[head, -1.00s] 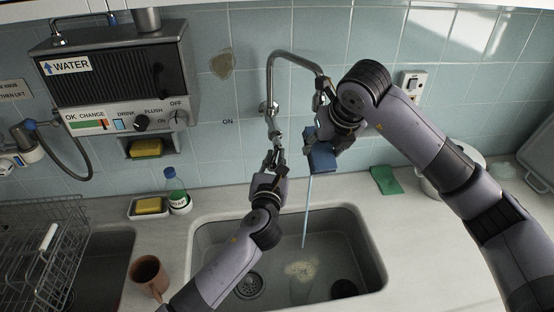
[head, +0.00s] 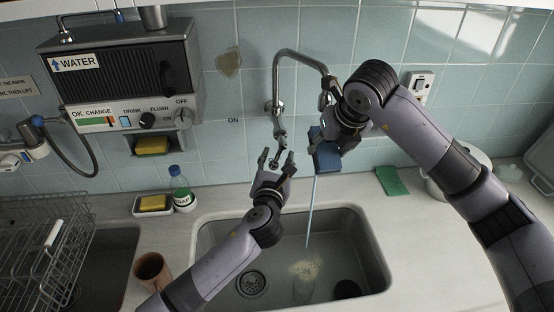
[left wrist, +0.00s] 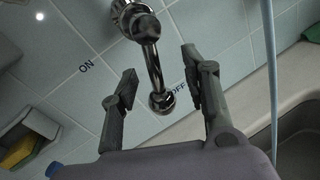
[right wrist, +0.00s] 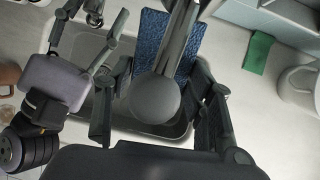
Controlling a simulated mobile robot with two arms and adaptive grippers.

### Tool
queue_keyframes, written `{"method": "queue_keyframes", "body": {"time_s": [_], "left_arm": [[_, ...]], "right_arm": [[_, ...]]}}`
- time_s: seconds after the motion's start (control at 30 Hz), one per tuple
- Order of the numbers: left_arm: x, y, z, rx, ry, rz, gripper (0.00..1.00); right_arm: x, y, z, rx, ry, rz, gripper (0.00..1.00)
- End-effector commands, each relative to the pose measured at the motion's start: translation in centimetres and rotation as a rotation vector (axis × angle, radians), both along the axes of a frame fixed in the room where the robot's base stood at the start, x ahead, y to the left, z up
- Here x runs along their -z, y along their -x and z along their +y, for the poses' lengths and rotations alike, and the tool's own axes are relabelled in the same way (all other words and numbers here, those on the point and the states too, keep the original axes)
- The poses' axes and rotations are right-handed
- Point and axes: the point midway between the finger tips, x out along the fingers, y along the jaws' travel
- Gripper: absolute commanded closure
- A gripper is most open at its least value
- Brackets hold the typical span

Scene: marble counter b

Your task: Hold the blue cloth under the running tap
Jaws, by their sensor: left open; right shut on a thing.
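The blue cloth (head: 325,158) hangs below the spout end of the metal tap (head: 300,56). It also shows in the right wrist view (right wrist: 152,36). My right gripper (head: 333,128) is shut on the cloth; its fingertips are partly hidden. A thin water stream (head: 311,212) falls from below the cloth into the sink (head: 376,262). My left gripper (head: 277,160) is open around the tap's lever (left wrist: 152,70), with gaps on both sides. The lever's round end (left wrist: 161,102) points toward the OFF mark on the wall.
The ON mark (left wrist: 86,67) is on the wall left of the lever. A brown mug (head: 153,271), a sponge dish (head: 153,206) and a bottle (head: 181,188) stand left of the sink. A green cloth (head: 391,181) and a white pot (head: 447,183) are to the right.

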Motion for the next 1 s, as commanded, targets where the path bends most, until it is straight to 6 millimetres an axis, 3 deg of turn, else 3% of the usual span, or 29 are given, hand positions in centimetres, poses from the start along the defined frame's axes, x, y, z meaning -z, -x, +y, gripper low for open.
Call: {"method": "queue_keyframes", "body": {"time_s": [0.37,0.8,1.0], "left_arm": [[-0.2,0.9,0.2,0.001,0.001,-0.003,0.57],[-0.7,9.0,2.0,0.002,0.002,0.000,0.57],[-0.9,11.3,2.4,0.001,0.000,-0.001,0.57]], "right_arm": [[0.0,0.0,0.0,0.000,0.000,0.000,0.73],[0.0,0.0,0.0,0.000,0.000,0.000,0.73],[0.0,0.0,0.0,0.000,0.000,0.000,0.73]]}}
